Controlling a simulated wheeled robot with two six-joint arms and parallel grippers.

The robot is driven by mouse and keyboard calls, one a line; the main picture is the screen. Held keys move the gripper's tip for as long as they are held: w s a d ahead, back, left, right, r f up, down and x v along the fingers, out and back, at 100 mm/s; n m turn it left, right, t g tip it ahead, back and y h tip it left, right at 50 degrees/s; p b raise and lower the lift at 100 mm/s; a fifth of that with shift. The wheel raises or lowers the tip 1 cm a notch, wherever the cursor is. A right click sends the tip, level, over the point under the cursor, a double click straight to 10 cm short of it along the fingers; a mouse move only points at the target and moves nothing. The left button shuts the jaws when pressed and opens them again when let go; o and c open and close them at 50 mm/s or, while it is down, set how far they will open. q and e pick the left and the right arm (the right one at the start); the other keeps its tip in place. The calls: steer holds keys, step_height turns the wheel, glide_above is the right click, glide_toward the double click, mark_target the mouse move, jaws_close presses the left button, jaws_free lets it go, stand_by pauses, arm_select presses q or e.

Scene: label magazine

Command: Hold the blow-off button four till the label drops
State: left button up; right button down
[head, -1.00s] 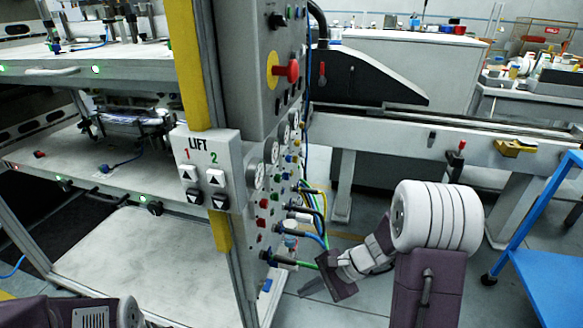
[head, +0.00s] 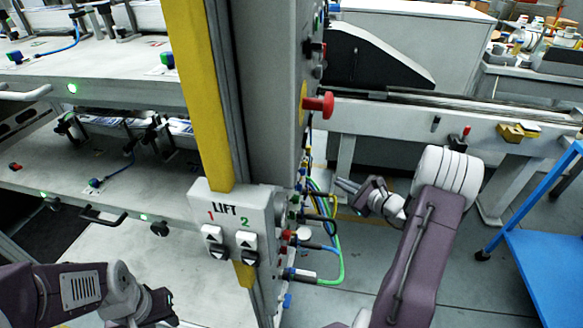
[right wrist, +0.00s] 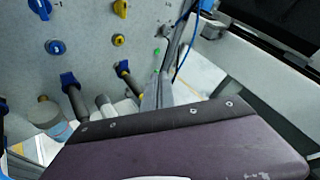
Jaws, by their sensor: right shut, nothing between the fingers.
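The machine's control panel (head: 303,130) is seen nearly edge-on in the head view, with buttons and hoses along it. In the right wrist view the panel (right wrist: 85,50) faces me, with blue and yellow knobs and small green buttons (right wrist: 156,52). I cannot tell which button is number four. My right gripper (head: 345,187) is shut and empty, just right of the panel and pointing toward it; its fingertips (right wrist: 158,97) show below the green buttons. I see no contact. My left gripper (head: 155,305) is at the bottom left, its jaws unclear. No single label can be made out.
A LIFT box (head: 236,224) with arrow buttons sits on the yellow-striped post. A red knob (head: 320,104) sticks out from the panel. Hoses (head: 338,255) loop below my right gripper. A blue cart (head: 545,250) stands at the right. Open floor lies between.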

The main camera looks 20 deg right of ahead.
mark_target(301, 178)
steer(key=shift+s+r, duration=0.1)
steer(key=shift+s, duration=0.1)
steer(key=shift+w+a, duration=0.1)
steer(key=w+a+b, duration=0.1)
steer(key=w+a, duration=0.3)
steer(key=a, duration=0.3)
steer(key=shift+w+a, duration=0.25)
stand_by(1.9)
steer(key=shift+w+a+b, duration=0.2)
steer(key=shift+a+b, duration=0.15)
steer(key=shift+b, duration=0.1)
